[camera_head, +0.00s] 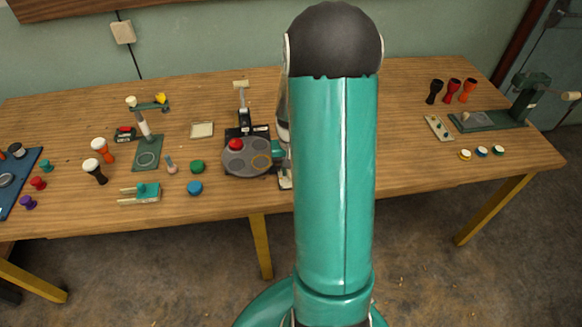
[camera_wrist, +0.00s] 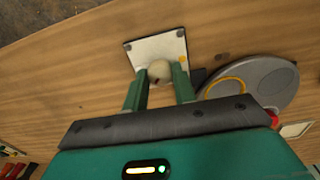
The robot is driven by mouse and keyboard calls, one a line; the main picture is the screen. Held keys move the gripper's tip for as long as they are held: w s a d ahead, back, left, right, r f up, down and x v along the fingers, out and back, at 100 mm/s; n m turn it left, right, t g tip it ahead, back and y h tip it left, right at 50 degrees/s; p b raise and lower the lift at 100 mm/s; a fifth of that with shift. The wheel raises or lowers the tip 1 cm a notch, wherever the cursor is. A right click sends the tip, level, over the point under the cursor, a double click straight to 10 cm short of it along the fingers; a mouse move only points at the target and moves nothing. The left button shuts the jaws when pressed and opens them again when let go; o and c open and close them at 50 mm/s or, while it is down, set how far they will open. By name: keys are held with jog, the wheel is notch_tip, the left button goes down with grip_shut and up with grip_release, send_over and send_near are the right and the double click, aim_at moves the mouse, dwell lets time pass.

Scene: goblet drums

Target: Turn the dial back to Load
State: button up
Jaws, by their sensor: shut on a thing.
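The dial (camera_wrist: 160,69) shows a round cream knob on a pale square plate (camera_wrist: 145,48) in the wrist view. The plate has a small yellow dot near its right edge. My gripper (camera_wrist: 159,79) has its two green fingers on either side of the knob and is shut on it. The dial's markings are too small or hidden to read, so I cannot tell its setting. In the head view, my arm hides most of the dial, and only the plate's edge (camera_head: 285,182) shows.
A grey round turntable (camera_head: 247,170) with a yellow ring and a red piece (camera_head: 236,144) sits just left of the dial.

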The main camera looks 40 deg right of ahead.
jog(key=n, duration=0.4)
jog(key=shift+n, duration=0.3)
jog(key=n, duration=0.4)
jog(key=shift+n, duration=0.4)
jog(key=o, duration=1)
jog(key=shift+r, duration=0.1)
notch_tip(320, 180, up, 14)
